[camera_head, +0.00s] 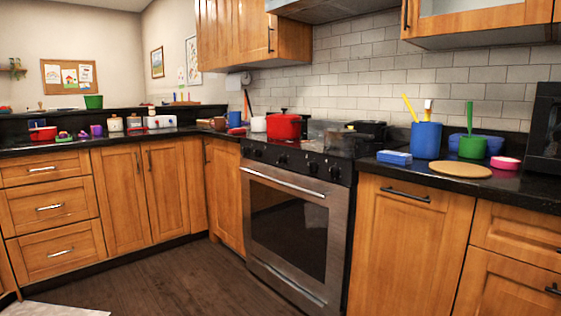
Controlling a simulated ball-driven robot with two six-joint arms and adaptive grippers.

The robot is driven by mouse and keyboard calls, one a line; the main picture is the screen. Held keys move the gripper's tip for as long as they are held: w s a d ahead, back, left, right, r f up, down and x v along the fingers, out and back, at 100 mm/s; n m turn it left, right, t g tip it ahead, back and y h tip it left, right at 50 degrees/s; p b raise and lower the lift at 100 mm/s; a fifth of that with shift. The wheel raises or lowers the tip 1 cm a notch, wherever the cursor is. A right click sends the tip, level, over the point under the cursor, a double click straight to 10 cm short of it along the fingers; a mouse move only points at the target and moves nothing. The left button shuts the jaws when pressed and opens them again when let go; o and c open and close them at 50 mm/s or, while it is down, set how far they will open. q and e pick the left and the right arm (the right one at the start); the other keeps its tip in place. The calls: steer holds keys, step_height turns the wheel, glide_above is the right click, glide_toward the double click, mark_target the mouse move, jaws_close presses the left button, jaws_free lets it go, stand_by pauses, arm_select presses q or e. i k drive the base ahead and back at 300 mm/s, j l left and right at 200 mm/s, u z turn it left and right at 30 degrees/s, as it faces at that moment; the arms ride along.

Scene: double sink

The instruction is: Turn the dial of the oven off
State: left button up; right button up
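The oven (288,222) stands in the counter run at the centre, with a steel front, a dark window and a horizontal handle. Its door is shut. A black control panel (297,161) runs above the door, with several small dark round dials along it. One dial (335,173) shows near the right end of the panel. The dials are too small to tell which way each one points. Neither of my grippers is in view.
A red pot (283,127) and a dark pan (365,129) sit on the stovetop. Right of it are a blue utensil holder (426,140) and a round board (460,170). Wooden floor (185,278) in front of the oven is clear. A pale rug (45,309) lies lower left.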

mark_target(282, 159)
steer(key=i+j, duration=0.15)
steer(key=i, duration=0.35)
steer(key=i+j+z, duration=0.15)
steer(key=i, duration=0.3)
